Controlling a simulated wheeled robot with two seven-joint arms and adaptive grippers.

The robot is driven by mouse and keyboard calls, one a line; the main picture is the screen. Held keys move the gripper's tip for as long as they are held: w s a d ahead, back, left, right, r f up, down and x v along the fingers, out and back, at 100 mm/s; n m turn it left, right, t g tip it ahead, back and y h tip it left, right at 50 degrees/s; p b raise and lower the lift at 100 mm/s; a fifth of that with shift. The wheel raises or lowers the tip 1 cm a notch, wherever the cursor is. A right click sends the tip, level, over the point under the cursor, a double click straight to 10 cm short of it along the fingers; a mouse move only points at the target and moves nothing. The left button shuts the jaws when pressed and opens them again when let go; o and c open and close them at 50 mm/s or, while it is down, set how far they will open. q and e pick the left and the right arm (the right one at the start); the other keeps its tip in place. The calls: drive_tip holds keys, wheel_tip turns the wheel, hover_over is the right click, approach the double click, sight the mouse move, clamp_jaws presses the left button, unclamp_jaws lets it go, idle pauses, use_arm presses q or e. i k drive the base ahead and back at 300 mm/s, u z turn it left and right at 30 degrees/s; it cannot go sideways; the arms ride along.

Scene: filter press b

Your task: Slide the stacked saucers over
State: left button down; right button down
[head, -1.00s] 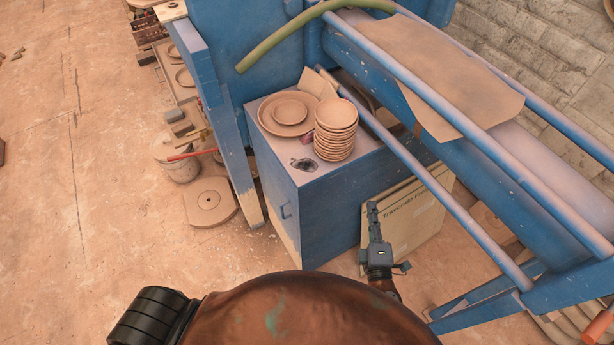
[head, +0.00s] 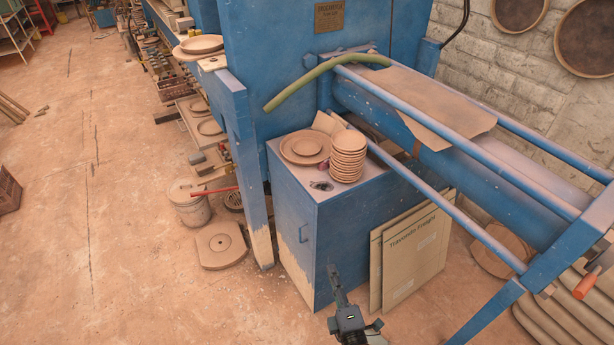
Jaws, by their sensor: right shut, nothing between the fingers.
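The stacked saucers (head: 348,158) are a leaning-free pile of several clay-coloured dishes on the top of a blue cabinet (head: 312,200). Just left of the stack lies a wide plate (head: 291,154) with a smaller dish (head: 306,147) on it. My right gripper (head: 334,274) is at the bottom centre, in front of the cabinet and lower than its top, pointing up in the picture. It is shut and empty, and apart from the saucers. My left gripper is not in view.
A small dark item (head: 321,186) lies at the cabinet top's front edge. Blue press rails (head: 445,206) run close to the right of the stack. Flat cardboard boxes (head: 415,255) lean beside the cabinet. A bucket (head: 189,205) stands on the floor at left.

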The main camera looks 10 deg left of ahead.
sight(348, 147)
drive_tip(key=u, duration=0.05)
drive_tip(key=i, duration=1)
